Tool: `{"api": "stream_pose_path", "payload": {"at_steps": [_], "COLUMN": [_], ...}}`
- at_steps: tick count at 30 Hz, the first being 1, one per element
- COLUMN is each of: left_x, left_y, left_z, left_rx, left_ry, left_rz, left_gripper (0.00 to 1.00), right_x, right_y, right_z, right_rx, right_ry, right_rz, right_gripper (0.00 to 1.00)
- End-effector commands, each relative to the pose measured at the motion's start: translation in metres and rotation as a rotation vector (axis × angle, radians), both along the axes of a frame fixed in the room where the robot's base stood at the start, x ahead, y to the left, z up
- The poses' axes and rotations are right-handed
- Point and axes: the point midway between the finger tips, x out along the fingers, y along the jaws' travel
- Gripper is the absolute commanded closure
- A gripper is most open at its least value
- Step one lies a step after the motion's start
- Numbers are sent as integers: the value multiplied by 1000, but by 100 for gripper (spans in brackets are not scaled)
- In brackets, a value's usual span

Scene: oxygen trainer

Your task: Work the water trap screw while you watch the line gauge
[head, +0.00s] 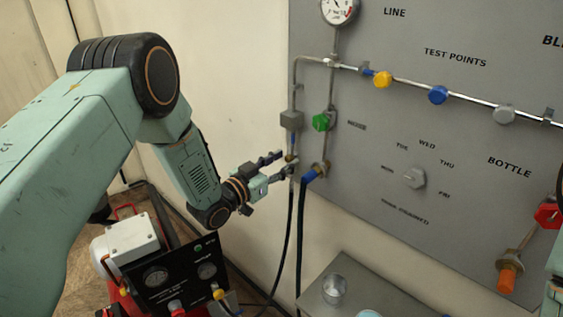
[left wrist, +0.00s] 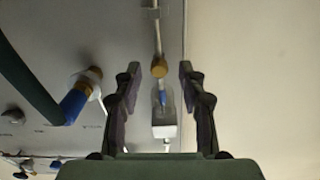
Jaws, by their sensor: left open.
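The water trap (head: 291,121) hangs on the pipe at the panel's left edge; its clear bowl with a blue part (left wrist: 162,98) shows in the left wrist view. Its brass screw (left wrist: 159,68) sits at the bowl's end. My left gripper (head: 287,161) is open at the screw, and in the left wrist view its two fingers (left wrist: 160,72) stand on either side of it with gaps. In the head view the fingers partly hide the screw. The line gauge (head: 339,10) is at the top, cut by the frame edge; its reading is too small to tell. My right gripper is not in view.
A blue hose fitting (head: 310,174) with a dark hose is close right of the gripper. A green knob (head: 321,122) is above it. Test points line the upper pipe. A red cart with a black panel (head: 180,275) stands below my left arm. A glass (head: 334,289) stands on a grey surface.

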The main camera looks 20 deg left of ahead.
Motion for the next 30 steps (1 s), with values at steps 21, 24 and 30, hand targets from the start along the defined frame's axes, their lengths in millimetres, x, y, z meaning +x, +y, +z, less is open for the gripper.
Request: {"api": "stream_pose_path", "payload": {"at_steps": [21,24,30], "left_x": [0,0,0], "left_y": [0,0,0], "left_z": [0,0,0], "left_rx": [-1,-1,7], "left_ry": [0,0,-4], "left_rz": [0,0,0], "left_gripper": [100,100,100], "right_x": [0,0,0], "right_y": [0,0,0], "right_z": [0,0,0], "right_rx": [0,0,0], "right_ry": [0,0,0], "right_rz": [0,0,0], "right_gripper": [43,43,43]}}
